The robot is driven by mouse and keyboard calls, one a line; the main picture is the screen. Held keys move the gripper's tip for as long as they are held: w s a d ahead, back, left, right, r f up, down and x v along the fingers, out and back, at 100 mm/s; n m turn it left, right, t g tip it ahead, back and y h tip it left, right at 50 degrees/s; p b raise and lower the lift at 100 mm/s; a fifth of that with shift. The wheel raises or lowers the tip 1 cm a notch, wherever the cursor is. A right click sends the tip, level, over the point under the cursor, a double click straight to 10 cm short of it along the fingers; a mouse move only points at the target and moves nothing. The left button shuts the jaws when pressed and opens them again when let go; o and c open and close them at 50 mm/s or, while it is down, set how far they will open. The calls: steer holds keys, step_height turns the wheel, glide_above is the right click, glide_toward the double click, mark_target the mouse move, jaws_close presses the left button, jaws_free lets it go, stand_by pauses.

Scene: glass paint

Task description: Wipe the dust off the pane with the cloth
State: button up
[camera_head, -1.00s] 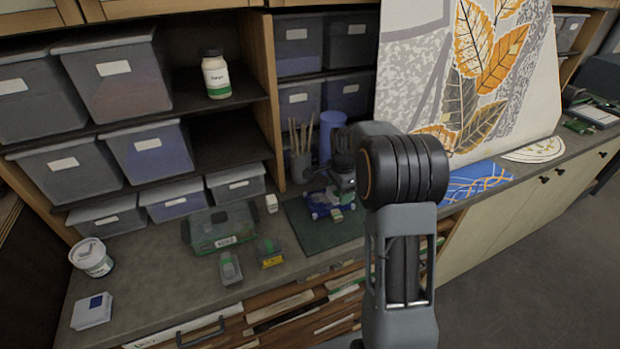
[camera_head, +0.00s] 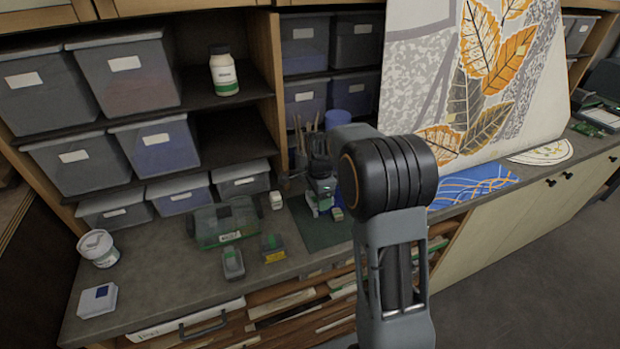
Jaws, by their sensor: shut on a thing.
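My gripper (camera_head: 322,200) points down over the dark green mat (camera_head: 320,236) on the counter, just left of my thick arm joint. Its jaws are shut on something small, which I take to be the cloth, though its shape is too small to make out. A bit of blue shows beside the fingers, partly behind my arm; I cannot tell what it belongs to. No pane can be told for certain on the mat, as my arm hides the mat's right part. A large panel with orange and grey leaves (camera_head: 498,62) leans at the back right.
A blue patterned piece (camera_head: 473,184) lies right of my arm.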

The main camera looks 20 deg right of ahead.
steer(key=shift+s+a, duration=0.1)
steer(key=shift+a, duration=0.8)
steer(key=shift+a+r, duration=0.25)
step_height(320, 180, up, 8)
steer(key=p, duration=0.5)
steer(key=shift+d+f, duration=0.1)
steer(key=shift+f, duration=0.1)
